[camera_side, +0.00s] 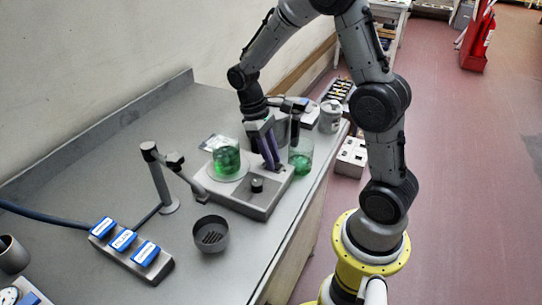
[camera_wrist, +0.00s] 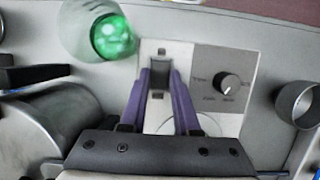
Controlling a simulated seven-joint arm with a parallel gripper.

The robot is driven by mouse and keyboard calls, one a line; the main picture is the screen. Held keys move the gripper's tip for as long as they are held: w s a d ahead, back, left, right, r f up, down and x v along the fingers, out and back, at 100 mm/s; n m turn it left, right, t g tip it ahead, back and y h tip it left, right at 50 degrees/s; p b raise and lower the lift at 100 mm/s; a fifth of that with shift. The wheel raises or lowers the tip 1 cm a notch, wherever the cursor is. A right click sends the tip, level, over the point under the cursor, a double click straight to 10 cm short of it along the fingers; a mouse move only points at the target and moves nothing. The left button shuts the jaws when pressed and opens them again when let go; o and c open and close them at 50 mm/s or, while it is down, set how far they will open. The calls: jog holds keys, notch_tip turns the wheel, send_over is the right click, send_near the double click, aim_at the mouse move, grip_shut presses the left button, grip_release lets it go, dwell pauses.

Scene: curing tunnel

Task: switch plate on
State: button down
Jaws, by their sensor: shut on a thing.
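The hot plate unit (camera_side: 243,203) stands on the grey bench, with a round pale plate and a beaker of green contents (camera_side: 227,160) on that plate. A dark knob (camera_side: 257,185) is on the unit's top; it also shows in the wrist view (camera_wrist: 230,84), right of my fingers, beside small unreadable marks. My gripper (camera_side: 272,164) is low over the unit, pointing down, right of the beaker. In the wrist view its purple fingers (camera_wrist: 160,75) are closed around a dark grey switch piece (camera_wrist: 160,73), whose on or off position I cannot tell. The gripper hides part of the plate.
A second beaker with green contents (camera_side: 300,158) stands close right of my gripper. A stand with a clamp (camera_side: 160,180), a dark metal cup (camera_side: 210,234) and a strip with blue-labelled blocks (camera_side: 130,250) are to the left and front. The bench's front edge is near.

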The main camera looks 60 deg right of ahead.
jog(key=shift+s+r+t, duration=0.1)
jog(key=shift+s+t, duration=0.2)
jog(key=shift+t, duration=0.7)
jog(key=c, duration=0.6)
grip_release()
jog(key=shift+c, duration=0.2)
notch_tip(320, 180, up, 14)
jog(key=w, duration=0.2)
